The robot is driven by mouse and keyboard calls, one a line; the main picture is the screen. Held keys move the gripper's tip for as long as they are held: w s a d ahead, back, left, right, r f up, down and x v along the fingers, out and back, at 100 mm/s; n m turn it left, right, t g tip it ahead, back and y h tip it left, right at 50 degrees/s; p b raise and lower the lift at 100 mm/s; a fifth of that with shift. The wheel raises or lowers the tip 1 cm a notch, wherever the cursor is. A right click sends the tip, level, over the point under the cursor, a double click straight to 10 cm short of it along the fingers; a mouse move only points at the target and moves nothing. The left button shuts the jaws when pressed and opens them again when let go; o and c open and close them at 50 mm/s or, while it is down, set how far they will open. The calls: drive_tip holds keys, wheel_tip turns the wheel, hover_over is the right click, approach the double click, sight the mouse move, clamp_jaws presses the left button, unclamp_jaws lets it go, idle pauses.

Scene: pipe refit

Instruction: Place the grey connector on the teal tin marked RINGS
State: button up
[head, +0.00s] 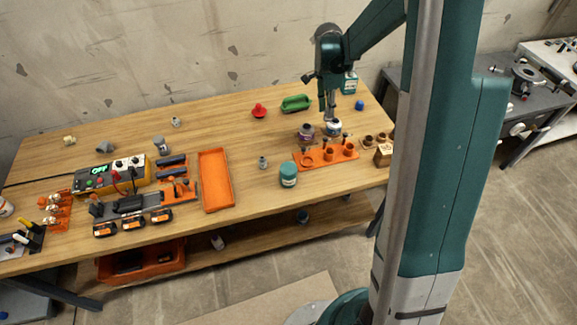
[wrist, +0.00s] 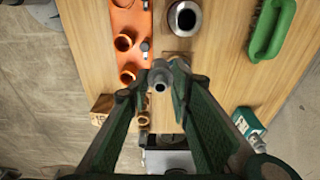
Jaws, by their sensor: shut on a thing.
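My gripper (head: 331,113) is over the far right part of the bench. In the wrist view my gripper (wrist: 158,70) is shut on a small grey connector (wrist: 161,80), whose round open end shows between the fingertips. In the head view the held connector is too small to make out clearly. A teal tin (head: 288,176) stands on the bench in front of the orange rack, apart from my gripper and to its lower left. Its lettering is too small to read. Another teal container (head: 349,84) with a pale label stands at the back right.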

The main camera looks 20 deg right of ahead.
drive_tip(key=s+a+r+p, duration=0.1)
drive_tip(key=s+a+r, duration=0.1)
drive_tip(key=s+a, duration=0.5)
drive_tip(key=s+a+r+p, duration=0.2)
drive_tip(key=s+a, duration=0.6)
drive_tip(key=a, duration=0.5)
drive_tip(key=shift+a+r, duration=0.25)
drive_tip(key=shift+r, duration=0.1)
approach(290, 167)
drive_tip(key=shift+s+d+r, duration=0.1)
drive_tip(key=shift+d+r, duration=0.1)
drive_tip(key=shift+r, duration=0.05)
drive_tip(key=shift+f, duration=0.15)
drive_tip(key=shift+f, duration=1.95)
drive_tip(key=shift+f, duration=0.15)
